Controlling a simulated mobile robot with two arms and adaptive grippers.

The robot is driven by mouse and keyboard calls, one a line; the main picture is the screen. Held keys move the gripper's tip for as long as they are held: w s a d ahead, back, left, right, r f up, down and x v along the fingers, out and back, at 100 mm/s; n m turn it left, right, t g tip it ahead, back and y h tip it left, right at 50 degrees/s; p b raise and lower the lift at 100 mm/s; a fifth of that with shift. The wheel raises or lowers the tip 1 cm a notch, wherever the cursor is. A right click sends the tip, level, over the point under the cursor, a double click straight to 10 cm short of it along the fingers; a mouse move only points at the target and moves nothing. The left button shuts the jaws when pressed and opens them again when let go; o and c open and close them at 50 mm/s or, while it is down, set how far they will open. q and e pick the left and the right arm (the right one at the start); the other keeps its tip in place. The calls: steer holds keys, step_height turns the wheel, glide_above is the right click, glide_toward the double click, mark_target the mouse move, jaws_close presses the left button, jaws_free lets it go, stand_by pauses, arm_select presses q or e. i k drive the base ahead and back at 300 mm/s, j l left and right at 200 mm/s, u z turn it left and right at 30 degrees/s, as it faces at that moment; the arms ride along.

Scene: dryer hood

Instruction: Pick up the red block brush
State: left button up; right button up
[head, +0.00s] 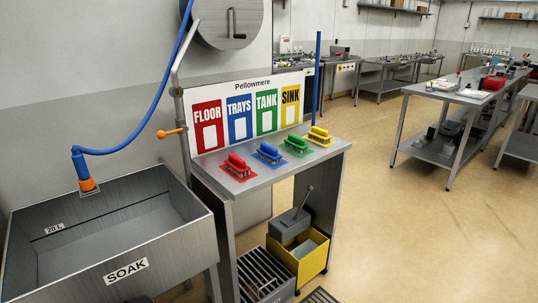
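The red block brush (238,164) lies on a red mat (238,176) at the left end of a narrow steel bench (222,188). A blue brush (268,152), a green brush (296,143) and a yellow brush (319,133) lie in a row to its right, each on a mat of its own colour. Behind them stands a white board (247,86) with red FLOOR, blue TRAYS, green TANK and yellow SINK panels. Neither of my grippers shows clearly in the head view.
A deep steel SOAK sink (185,250) stands left of the bench, with a blue hose (130,148) above it. A yellow mop bucket (300,262) and a grey slatted crate (264,279) sit below the bench. Open floor (420,240) lies to the right.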

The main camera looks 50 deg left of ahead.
mark_target(237, 166)
steer(key=i+u, duration=0.4)
steer(key=i+l+u, duration=0.15)
steer(key=i+u, duration=0.25)
steer(key=i+l+u, duration=0.75)
steer(key=k+j, duration=0.05)
steer(key=j, duration=0.05)
